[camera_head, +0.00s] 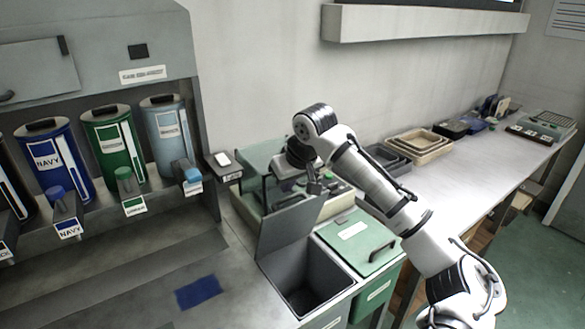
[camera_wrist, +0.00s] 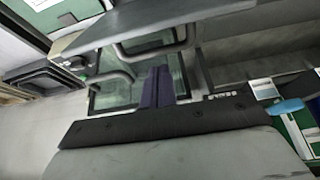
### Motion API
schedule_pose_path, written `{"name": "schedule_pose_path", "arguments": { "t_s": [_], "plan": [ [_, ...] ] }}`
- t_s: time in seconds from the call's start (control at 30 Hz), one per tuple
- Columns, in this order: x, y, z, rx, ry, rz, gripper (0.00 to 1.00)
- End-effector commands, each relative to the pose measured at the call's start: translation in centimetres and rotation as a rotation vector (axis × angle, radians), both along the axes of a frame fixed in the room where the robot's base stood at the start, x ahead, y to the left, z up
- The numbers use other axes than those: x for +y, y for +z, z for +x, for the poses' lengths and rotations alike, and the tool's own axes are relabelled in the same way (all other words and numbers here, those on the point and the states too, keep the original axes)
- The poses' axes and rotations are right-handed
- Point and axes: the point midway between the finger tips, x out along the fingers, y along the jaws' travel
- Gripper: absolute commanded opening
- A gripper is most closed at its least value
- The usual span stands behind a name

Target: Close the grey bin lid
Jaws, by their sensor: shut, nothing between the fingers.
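The grey bin lid (camera_head: 291,222) stands raised and steeply tilted at the back of the open grey bin (camera_head: 306,282) in the head view. The bin's dark inside shows. My gripper (camera_head: 315,187) is just above and behind the lid's upper right edge. In the wrist view my gripper's fingers (camera_wrist: 157,86) are together with nothing between them. A grey panel with a bar handle, probably the lid (camera_wrist: 165,18), lies ahead of the fingertips in the wrist view. I cannot tell whether the fingers touch it.
A green bin lid (camera_head: 358,243) lies closed to the right of the grey bin. A green-grey tray box (camera_head: 262,158) stands behind the lid. Labelled canisters (camera_head: 53,160) line the left rack. Nested trays (camera_head: 418,146) sit on the right bench.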

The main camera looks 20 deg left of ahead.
Motion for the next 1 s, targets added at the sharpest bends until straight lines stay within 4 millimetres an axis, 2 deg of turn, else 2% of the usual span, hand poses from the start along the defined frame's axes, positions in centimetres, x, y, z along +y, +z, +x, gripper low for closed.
{"name": "schedule_pose_path", "arguments": {
  "t_s": [0.13, 0.3, 0.73, 1.0],
  "plan": [
    [0.7, -1.5, 0.5, -0.001, 0.0, -0.001, 0.0],
    [1.0, -2.4, 0.8, -0.002, 0.001, 0.001, 0.0],
    [0.9, -2.6, 0.7, -0.009, 0.0, 0.012, 0.0],
    [0.2, -3.0, 0.1, -0.073, 0.0, 0.094, 0.0]
  ]
}}
